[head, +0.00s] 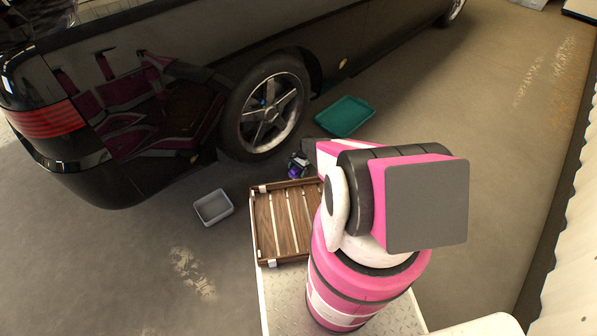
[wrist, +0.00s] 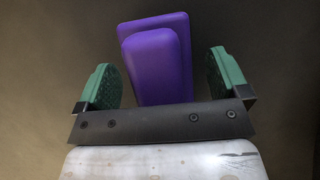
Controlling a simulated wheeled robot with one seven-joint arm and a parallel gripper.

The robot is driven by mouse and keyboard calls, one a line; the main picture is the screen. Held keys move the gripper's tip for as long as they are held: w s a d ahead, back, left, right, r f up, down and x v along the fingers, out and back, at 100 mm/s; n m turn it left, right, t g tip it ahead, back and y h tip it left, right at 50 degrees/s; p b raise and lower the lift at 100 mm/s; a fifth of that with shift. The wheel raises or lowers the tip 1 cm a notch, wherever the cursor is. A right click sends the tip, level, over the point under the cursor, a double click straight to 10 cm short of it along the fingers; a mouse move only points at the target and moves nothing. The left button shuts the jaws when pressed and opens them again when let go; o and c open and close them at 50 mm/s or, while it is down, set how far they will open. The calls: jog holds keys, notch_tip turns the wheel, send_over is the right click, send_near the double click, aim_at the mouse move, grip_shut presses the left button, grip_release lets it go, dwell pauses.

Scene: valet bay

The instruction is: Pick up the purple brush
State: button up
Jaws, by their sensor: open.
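The purple brush (wrist: 156,55) stands out in the wrist view as a purple block with rounded corners. It lies between the two green finger pads of my gripper (wrist: 163,80), with a visible gap on each side. My gripper is open, and neither pad visibly touches the brush. The lower end of the brush is hidden behind the dark gripper plate. In the head view, a small purple patch of the brush (head: 295,172) shows beside my dark gripper (head: 299,162), near the car's rear wheel. My arm hides part of that area.
A black car with its rear wheel (head: 267,108) stands behind the brush. A teal tray (head: 345,116) lies on the floor to the right of the wheel. A grey bin (head: 213,207) sits on the floor at left. A slatted wooden crate (head: 262,228) is close in front.

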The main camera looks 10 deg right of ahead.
aim_at(296, 169)
jog(key=shift+c, duration=0.3)
jog(key=c, duration=1.1)
jog(key=r, duration=0.3)
jog(key=s+r, duration=0.1)
jog(key=r, duration=0.1)
jog(key=shift+a+r, duration=0.15)
jog(key=shift+a, duration=0.1)
jog(key=s+a+r, duration=0.4)
jog(key=s, duration=0.1)
jog(key=s+a+r, duration=0.2)
jog(key=s+a, duration=0.1)
jog(key=shift+o, duration=1.2)
